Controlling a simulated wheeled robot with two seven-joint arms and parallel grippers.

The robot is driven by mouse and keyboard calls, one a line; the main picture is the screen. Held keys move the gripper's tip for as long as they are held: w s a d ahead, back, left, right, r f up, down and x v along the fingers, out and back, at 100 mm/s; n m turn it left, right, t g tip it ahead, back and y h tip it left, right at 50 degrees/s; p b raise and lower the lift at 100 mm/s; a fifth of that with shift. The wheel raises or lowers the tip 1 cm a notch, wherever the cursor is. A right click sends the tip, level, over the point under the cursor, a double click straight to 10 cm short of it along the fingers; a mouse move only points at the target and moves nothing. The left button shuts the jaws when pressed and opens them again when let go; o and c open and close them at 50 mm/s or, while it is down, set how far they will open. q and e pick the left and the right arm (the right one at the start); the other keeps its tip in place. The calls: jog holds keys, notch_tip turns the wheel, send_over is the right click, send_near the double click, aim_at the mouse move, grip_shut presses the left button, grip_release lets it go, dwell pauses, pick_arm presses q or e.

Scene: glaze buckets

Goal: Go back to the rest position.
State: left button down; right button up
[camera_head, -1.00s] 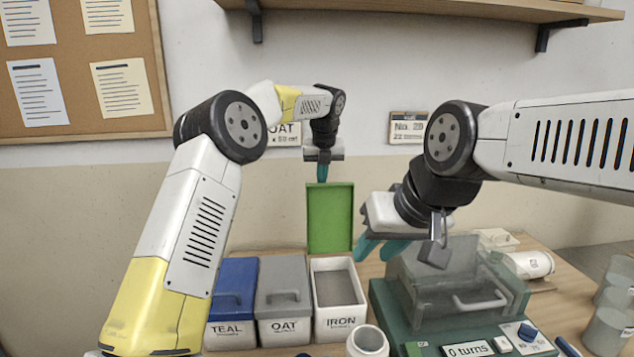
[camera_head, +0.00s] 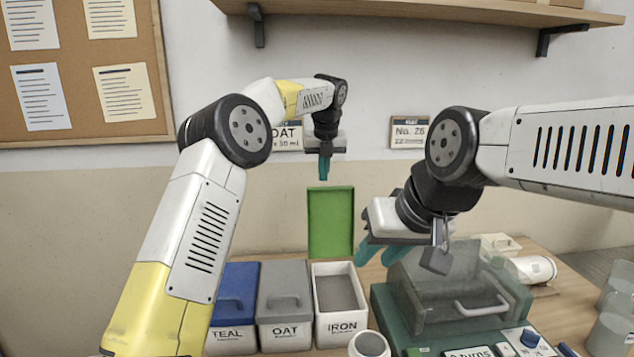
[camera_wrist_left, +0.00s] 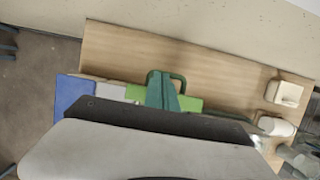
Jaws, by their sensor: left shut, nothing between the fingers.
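My left gripper (camera_head: 324,168) is shut and empty, fingers pointing down, above the top edge of the upright green lid (camera_head: 330,222) in the head view. In the left wrist view its teal fingers (camera_wrist_left: 161,92) are together over the bench. My right gripper (camera_head: 378,252) is at the right of the lid, beside the clear-covered machine (camera_head: 445,275). Its teal fingers are spread apart with nothing visible between them.
Blue TEAL (camera_head: 236,285), grey OAT (camera_head: 285,290) and open IRON (camera_head: 340,325) buckets stand in a row below the lid. A white jar (camera_head: 369,345) is in front. Clear beakers (camera_head: 612,315) are at right. A shelf (camera_head: 420,10) hangs above.

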pick_arm(q)
jog(key=v, duration=0.4)
jog(key=shift+s+a+r, duration=0.15)
jog(key=shift+a+r, duration=0.05)
jog(key=s+a+r+n+t, duration=0.1)
jog(key=s+a+r+n, duration=0.3)
jog(key=s+a+n, duration=0.35)
jog(key=s+a+r+n, duration=0.3)
jog(key=s+a+n, duration=0.3)
jog(key=s+n, duration=0.15)
jog(key=s+a+f+n, duration=0.3)
jog(key=s+n, duration=0.3)
jog(key=s, duration=0.2)
jog(key=s+a+f+n+h, duration=0.1)
jog(key=s+a+f+n, duration=0.3)
jog(key=s+n, duration=0.3)
jog(key=s+a+f+n+t+h, duration=0.1)
jog(key=s+a+f+n, duration=0.2)
jog(key=s+n, duration=0.4)
jog(key=s+f, duration=0.1)
jog(key=s, duration=0.1)
jog(key=shift+s+a, duration=0.35)
